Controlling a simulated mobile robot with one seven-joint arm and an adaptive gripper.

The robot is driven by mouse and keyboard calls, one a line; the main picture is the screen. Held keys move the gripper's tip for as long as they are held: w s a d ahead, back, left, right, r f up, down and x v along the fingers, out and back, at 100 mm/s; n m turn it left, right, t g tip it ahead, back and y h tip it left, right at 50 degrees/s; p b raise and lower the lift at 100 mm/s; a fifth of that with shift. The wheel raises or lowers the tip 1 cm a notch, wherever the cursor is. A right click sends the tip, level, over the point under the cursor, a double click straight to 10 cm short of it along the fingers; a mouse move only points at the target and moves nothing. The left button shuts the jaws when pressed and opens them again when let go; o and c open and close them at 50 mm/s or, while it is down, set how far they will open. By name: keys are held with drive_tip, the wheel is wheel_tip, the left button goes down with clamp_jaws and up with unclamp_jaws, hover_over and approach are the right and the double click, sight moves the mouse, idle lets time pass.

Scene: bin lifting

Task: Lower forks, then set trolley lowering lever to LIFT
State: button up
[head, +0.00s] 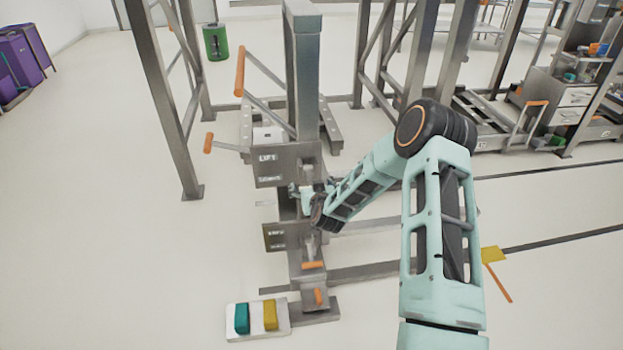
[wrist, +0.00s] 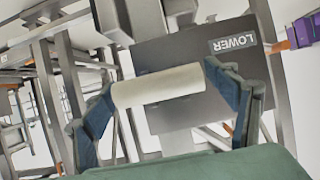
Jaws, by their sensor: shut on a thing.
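The trolley's grey mast (head: 303,85) stands upright in the head view. On it is a grey plate (head: 292,160) marked LIFT, with a second, less legible word below. In the wrist view this plate (wrist: 175,55) shows the label LOWER. My gripper (head: 305,193) is just below the plate in the head view. In the wrist view my gripper (wrist: 165,88) is shut on a pale cylindrical lever handle (wrist: 150,86), which lies across between its fingers. The lever's shaft is mostly hidden. Low bars (head: 375,270) run right from the trolley; I cannot tell which are forks.
A second label plate (head: 276,237) sits lower on the trolley, above an orange pedal (head: 312,265). Orange-ended handles (head: 239,75) stick out at left. A white base (head: 236,331) bears teal and yellow blocks. Steel frame posts (head: 165,90) stand close by.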

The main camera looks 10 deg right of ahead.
sight(309, 174)
drive_tip(key=shift+w+r+g+p, duration=0.2)
drive_tip(key=shift+r+g+p, duration=1.1)
drive_tip(key=shift+g, duration=0.1)
drive_tip(key=shift+w+r, duration=0.25)
drive_tip(key=shift+r, duration=0.2)
drive_tip(key=shift+w+r, duration=0.2)
drive_tip(key=shift+r, duration=0.25)
drive_tip(key=shift+b, duration=0.3)
drive_tip(key=o, duration=1.7)
drive_tip(key=shift+s, duration=0.1)
drive_tip(key=shift+f, duration=0.1)
drive_tip(key=shift+s, duration=0.1)
